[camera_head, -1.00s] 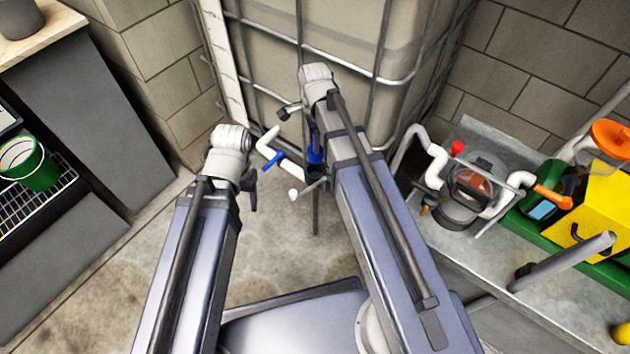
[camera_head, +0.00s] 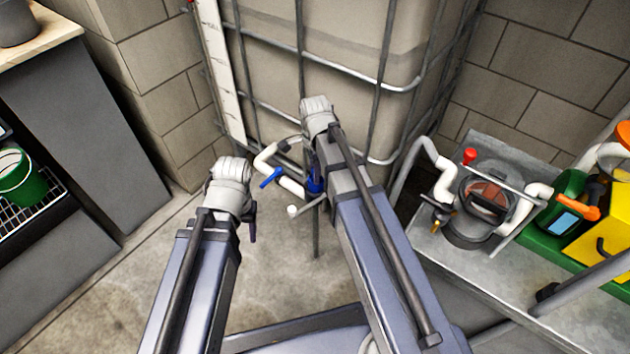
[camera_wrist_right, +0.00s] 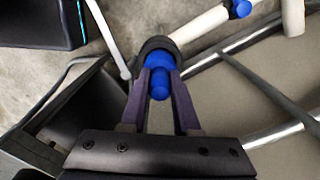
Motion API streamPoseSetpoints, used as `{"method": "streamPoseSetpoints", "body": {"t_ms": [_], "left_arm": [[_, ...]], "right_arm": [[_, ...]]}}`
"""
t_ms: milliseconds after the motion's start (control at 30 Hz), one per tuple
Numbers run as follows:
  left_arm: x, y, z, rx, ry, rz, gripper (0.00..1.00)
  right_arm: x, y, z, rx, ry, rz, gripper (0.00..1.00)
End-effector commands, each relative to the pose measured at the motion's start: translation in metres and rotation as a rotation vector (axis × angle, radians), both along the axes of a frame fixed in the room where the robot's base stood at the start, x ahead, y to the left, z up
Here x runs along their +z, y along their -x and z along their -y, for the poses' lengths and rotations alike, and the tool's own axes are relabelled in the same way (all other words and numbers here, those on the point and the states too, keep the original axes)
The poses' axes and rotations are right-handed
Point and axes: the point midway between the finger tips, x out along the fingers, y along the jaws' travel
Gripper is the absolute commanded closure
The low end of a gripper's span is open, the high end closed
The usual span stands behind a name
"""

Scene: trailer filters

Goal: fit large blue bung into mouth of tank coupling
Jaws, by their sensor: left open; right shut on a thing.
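The large blue bung (camera_wrist_right: 160,86) is between the fingertips of my right gripper (camera_wrist_right: 160,82), which is shut on it. In the right wrist view the bung's far end meets the dark ring of the tank coupling (camera_wrist_right: 157,45) at its mouth. How deep it sits I cannot tell. In the head view the bung (camera_head: 315,186) is a small blue patch beside my right gripper (camera_head: 314,180), and the coupling is mostly hidden there. My left gripper (camera_head: 251,222) is open and empty, to the left of the coupling and apart from it.
A white pipe (camera_head: 291,187) with a blue valve handle (camera_head: 270,178) leads to the coupling. The caged tank (camera_head: 330,60) stands behind. A green bucket (camera_head: 22,178) is at left.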

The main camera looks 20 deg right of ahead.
Motion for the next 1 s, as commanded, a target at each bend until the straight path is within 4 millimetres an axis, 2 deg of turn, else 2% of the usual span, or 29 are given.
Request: {"method": "streamPoseSetpoints", "body": {"t_ms": [33,167,600,633,900,1000], "left_arm": [[-0.013,0.0,0.0,-0.001,0.0,0.0,0.4],[-0.027,0.0,0.0,-0.003,0.0,0.001,0.4],[-0.03,0.0,0.0,-0.004,0.0,0.0,0.4],[-0.03,0.0,0.0,-0.004,0.0,0.0,0.4],[-0.029,0.0,0.0,-0.004,0.0,0.0,0.4],[-0.029,0.0,0.0,-0.004,0.0,0.0,0.4]], "right_arm": [[-0.013,0.0,0.0,0.0,0.0,0.0,1.0],[-0.027,0.0,0.0,0.0,0.0,0.0,1.0],[-0.03,0.0,0.0,0.0,0.0,0.0,1.0],[-0.03,0.0,0.0,0.0,0.0,0.0,0.69],[-0.029,0.0,0.0,0.0,0.0,0.0,0.41],[-0.029,0.0,0.0,0.0,0.0,0.0,0.41]]}}
